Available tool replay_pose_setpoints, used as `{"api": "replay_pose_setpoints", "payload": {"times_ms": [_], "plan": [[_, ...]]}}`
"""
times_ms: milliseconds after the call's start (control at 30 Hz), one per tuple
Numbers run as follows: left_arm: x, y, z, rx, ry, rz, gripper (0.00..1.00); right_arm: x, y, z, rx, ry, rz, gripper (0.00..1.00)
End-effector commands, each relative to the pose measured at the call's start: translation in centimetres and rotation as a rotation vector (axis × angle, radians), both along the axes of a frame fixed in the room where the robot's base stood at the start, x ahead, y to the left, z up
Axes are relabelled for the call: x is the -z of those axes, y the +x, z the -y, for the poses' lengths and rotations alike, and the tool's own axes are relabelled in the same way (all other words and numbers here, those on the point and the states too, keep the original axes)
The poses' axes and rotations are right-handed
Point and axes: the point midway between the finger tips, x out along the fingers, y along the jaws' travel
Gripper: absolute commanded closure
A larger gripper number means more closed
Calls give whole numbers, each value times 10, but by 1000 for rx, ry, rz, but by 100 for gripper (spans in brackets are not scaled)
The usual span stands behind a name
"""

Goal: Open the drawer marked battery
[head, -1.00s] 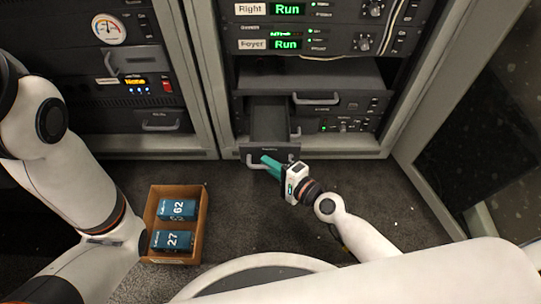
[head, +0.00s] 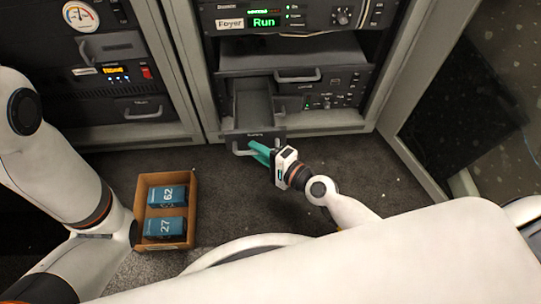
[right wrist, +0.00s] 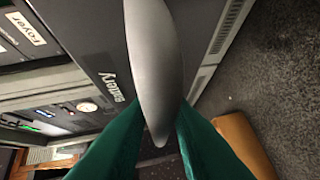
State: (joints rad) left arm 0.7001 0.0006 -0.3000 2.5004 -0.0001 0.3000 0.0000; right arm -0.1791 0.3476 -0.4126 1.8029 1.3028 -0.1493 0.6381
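The battery drawer (head: 253,136) is low in the right-hand rack and stands pulled out, with its empty-looking tray (head: 252,105) showing behind the front. Its label reads "Battery" in the right wrist view, on the dark drawer front (right wrist: 95,60). My right gripper (head: 256,148) is at the drawer's grey bow handle (right wrist: 155,65). In the right wrist view the green fingers (right wrist: 160,115) lie on both sides of the handle, seemingly closed on it. My left arm comes in at the left of the head view; its gripper is out of the picture.
An open cardboard box (head: 143,212) with two blue blocks, marked 62 and 27, stands on the floor left of the drawer. Another handled drawer (head: 297,75) sits above. A rack door (head: 410,160) stands at the right.

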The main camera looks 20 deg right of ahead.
Motion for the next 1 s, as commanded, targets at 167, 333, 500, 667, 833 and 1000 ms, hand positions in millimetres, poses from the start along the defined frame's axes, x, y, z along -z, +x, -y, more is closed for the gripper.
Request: {"api": "replay_pose_setpoints", "payload": {"times_ms": [167,333,500,667,833,1000], "plan": [[2,-2,0,1,-1,3,64,-1,-25,16,-3,-6,-3,80],[12,-2,0,1,-1,4,64,-5,-57,37,-6,-7,-3,80],[21,-1,0,1,-1,3,64,-10,-80,54,-4,-6,-3,80],[25,0,0,0,0,1,64,-14,-92,62,-2,-4,-2,80],[25,1,0,0,0,-2,64,-17,-95,64,-1,-2,-1,80],[25,1,0,-1,1,-3,64,-17,-95,64,0,-1,-1,80]]}}
